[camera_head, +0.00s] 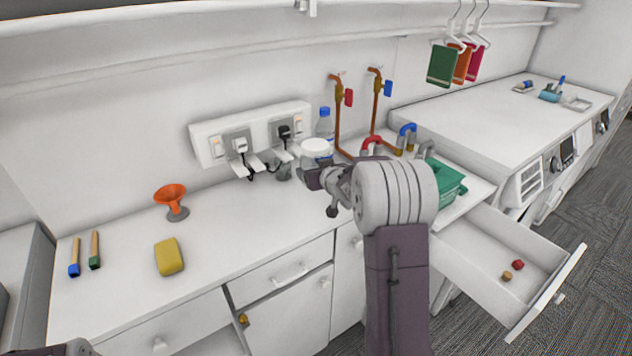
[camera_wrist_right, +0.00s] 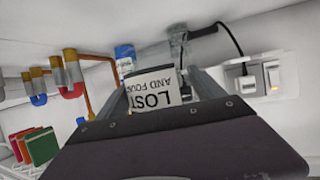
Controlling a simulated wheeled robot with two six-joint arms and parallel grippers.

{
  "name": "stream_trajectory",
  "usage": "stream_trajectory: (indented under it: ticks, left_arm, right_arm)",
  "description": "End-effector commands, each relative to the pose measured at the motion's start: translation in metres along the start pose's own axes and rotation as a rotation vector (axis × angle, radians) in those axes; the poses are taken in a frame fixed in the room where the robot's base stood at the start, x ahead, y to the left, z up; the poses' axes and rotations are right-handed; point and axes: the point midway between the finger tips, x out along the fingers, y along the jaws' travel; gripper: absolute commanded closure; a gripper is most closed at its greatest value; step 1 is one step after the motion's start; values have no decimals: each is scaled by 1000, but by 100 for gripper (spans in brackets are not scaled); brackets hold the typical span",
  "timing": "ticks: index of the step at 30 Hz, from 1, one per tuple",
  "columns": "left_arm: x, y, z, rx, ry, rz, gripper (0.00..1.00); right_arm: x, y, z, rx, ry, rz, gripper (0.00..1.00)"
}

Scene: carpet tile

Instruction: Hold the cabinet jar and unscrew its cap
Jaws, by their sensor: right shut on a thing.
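A jar with a wide white cap (camera_head: 316,147) is near the back of the counter, by the wall sockets. In the right wrist view its white label (camera_wrist_right: 150,88) reads "LOST AND FOU…", and the rest is cut off. My right gripper (camera_head: 311,178) is shut on the jar's body, below the cap. In the right wrist view the fingers (camera_wrist_right: 158,100) stand on either side of the label. The cap sits on the jar. The jar's base is hidden, so I cannot tell whether it touches the counter. Only a piece of my left arm shows at the bottom left; its gripper is not visible.
A blue-capped bottle (camera_head: 325,122), copper pipes (camera_head: 337,115) and plugged sockets (camera_head: 251,135) are close behind the jar. An orange funnel (camera_head: 171,197), yellow sponge (camera_head: 169,256) and two brushes (camera_head: 95,250) lie left. An open drawer (camera_head: 480,262) juts out right. The counter's front middle is clear.

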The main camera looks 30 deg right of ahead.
Motion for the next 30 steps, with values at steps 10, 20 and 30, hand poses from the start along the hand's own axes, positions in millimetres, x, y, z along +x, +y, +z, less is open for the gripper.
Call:
stream_trajectory:
  ticks: [10, 20, 30]
  left_arm:
    - [-4, 0, 0, 0, 0, 0, 64]
    - [-4, 0, 0, 0, 0, 0, 64]
    - [-4, 0, 0, 0, 0, 0, 64]
  right_arm:
    - [-4, 0, -10, 0, 0, 0, 65]
    - [-4, 0, -9, 0, 0, 0, 95]
    - [-19, -26, -1, -24, -1, -55, 95]
